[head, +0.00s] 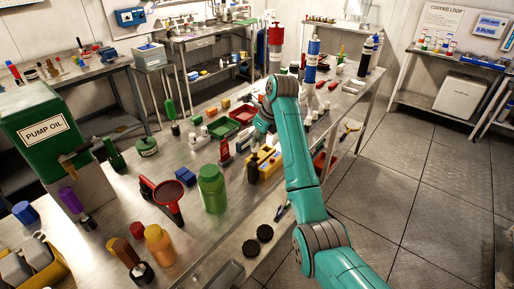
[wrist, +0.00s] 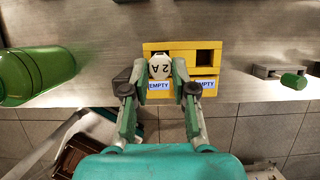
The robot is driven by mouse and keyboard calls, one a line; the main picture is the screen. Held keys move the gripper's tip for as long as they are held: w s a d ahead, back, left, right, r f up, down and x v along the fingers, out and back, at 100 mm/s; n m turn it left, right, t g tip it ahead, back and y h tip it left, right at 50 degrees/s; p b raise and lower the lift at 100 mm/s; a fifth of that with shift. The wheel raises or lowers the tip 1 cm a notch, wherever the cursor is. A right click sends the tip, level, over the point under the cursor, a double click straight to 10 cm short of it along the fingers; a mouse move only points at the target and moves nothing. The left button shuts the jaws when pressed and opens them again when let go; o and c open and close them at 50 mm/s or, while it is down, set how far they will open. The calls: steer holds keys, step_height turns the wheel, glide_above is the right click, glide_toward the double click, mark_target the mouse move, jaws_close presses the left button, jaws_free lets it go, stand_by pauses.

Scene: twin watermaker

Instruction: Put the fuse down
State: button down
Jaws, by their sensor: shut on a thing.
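The fuse (wrist: 160,66) is a white piece marked "2 A" on its top. My gripper (wrist: 163,74) is shut on it, one finger on each side. The yellow fuse holder (wrist: 183,45) lies under the gripper at the bench's front edge. Its right square opening is empty; the fuse covers the left one. I cannot tell whether the fuse is in the left opening or just above it. Two "EMPTY" labels are on the holder's near side. In the head view the yellow holder (head: 268,168) is partly behind my arm, and the fuse cannot be made out.
A grey block with a green cylinder (wrist: 293,80) is to the right. A red funnel (head: 167,200) and several bottles stand left. The bench edge is close.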

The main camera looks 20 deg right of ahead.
mark_target(257, 151)
step_height(257, 151, down, 4)
steer(key=shift+r, duration=0.25)
steer(key=c, duration=0.9)
jaws_free()
steer(key=shift+c, duration=0.2)
steer(key=shift+r, duration=0.1)
